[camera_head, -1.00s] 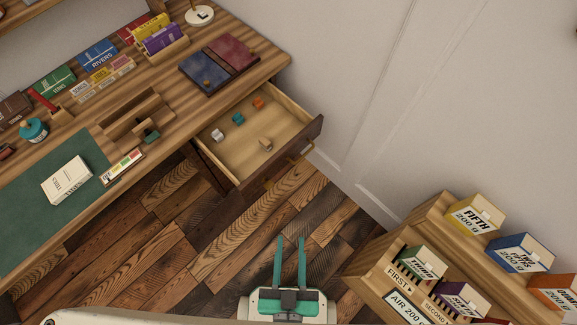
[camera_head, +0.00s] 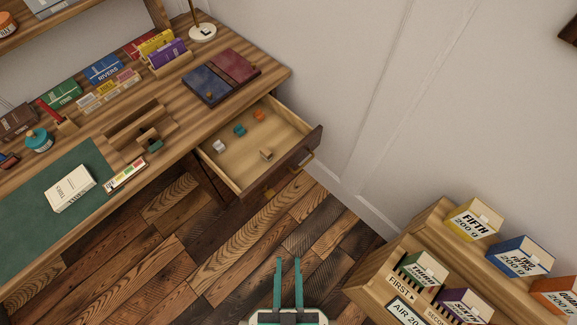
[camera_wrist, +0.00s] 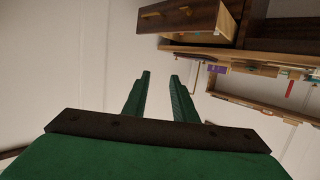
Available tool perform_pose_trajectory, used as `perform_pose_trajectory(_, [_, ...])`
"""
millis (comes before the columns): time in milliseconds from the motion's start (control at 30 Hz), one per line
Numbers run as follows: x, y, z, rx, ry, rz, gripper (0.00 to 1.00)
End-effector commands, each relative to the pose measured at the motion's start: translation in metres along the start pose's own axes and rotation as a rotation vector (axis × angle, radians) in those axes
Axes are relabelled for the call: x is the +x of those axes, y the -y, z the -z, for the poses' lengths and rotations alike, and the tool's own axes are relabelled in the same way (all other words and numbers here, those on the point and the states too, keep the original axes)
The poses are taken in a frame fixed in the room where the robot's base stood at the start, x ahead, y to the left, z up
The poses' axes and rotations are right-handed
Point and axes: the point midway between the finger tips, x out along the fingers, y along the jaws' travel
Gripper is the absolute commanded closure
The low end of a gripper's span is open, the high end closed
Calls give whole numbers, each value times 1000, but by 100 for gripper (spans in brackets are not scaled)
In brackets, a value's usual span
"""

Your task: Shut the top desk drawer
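The top desk drawer (camera_head: 232,165) is pulled out from the right end of the desk (camera_head: 175,105). Its inside shows several small blocks in white, teal, orange and tan. Its dark front has a brass handle (camera_head: 303,162). In the wrist view the dark drawer front (camera_wrist: 180,18) appears at the top, with brass handles on it. My gripper (camera_head: 288,262) is at the bottom of the head view, in front of the drawer and well apart from it. Its two green fingers are parted with nothing between them; they also show in the wrist view (camera_wrist: 160,78).
A wooden shelf unit (camera_head: 372,290) with labelled boxes, such as a yellow one (camera_head: 472,219), stands at the lower right. Plank floor (camera_head: 225,245) lies open between it and the desk. A white wall (camera_head: 350,90) runs beside the drawer.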

Motion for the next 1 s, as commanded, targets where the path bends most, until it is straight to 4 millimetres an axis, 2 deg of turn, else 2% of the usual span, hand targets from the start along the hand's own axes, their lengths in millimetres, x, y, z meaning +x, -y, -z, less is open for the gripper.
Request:
perform_pose_trajectory(33, [2, -2, -4, 4, 6, -4, 88])
perform_pose_trajectory(100, [7, -6, -16, 23, 30, -17, 100])
perform_pose_trajectory(167, [15, -13, -35, 50, 64, -36, 100])
perform_pose_trajectory(267, [35, -28, -80, 123, 148, -78, 100])
perform_pose_trajectory(400, [65, -48, -149, 264, 285, -127, 100])
perform_pose_trajectory(600, [109, -65, -228, 490, 452, -147, 100])
perform_pose_trajectory(700, [133, -68, -254, 610, 518, -129, 100])
perform_pose_trajectory(800, [158, -70, -272, 733, 572, -93, 100])
perform_pose_trajectory(900, [184, -70, -279, 859, 609, -38, 100])
perform_pose_trajectory(1000, [210, -71, -276, 979, 631, 37, 100])
